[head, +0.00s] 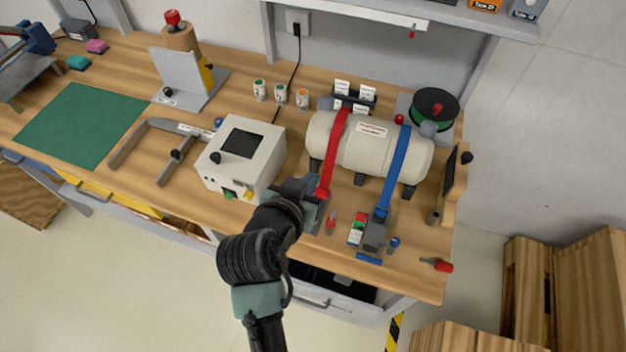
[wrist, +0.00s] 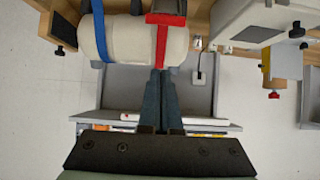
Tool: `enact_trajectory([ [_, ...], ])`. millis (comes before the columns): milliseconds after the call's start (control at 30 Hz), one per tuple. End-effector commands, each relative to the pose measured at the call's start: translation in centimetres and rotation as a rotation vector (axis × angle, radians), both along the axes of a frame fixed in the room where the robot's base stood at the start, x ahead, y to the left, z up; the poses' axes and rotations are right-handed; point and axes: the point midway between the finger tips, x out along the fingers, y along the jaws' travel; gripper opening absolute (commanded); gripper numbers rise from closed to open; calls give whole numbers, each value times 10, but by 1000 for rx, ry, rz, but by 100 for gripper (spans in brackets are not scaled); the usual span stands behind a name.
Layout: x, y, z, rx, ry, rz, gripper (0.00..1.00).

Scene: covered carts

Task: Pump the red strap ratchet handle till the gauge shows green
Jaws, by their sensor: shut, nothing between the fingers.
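The red strap (head: 335,155) runs over a cream tank (head: 375,150) and down its front; its ratchet is mostly hidden behind my gripper (head: 308,186) in the head view. In the wrist view, a red crossbar (wrist: 166,19), seemingly the ratchet handle, lies across the red strap (wrist: 162,45). My gripper (wrist: 160,74) is shut and empty there, its fingertips in line with the strap. I cannot tell whether they touch it. A small block with red, white and green faces (head: 357,228) stands left of the blue strap's ratchet; I cannot make out a gauge reading.
A blue strap (head: 394,170) with a grey ratchet (head: 374,236) and blue bar (head: 368,259) is to the right. A white box (head: 240,160) with a dark screen stands left of my gripper. A red-handled tool (head: 443,266) lies near the bench's right corner. Wooden crates (head: 575,285) stand beyond.

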Motion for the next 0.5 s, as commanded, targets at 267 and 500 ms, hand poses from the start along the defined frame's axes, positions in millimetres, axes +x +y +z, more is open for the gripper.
enact_trajectory([
  [267, 34, -11, -22, -2, 2, 0, 0],
  [500, 62, -20, -41, -2, 2, 0, 0],
])
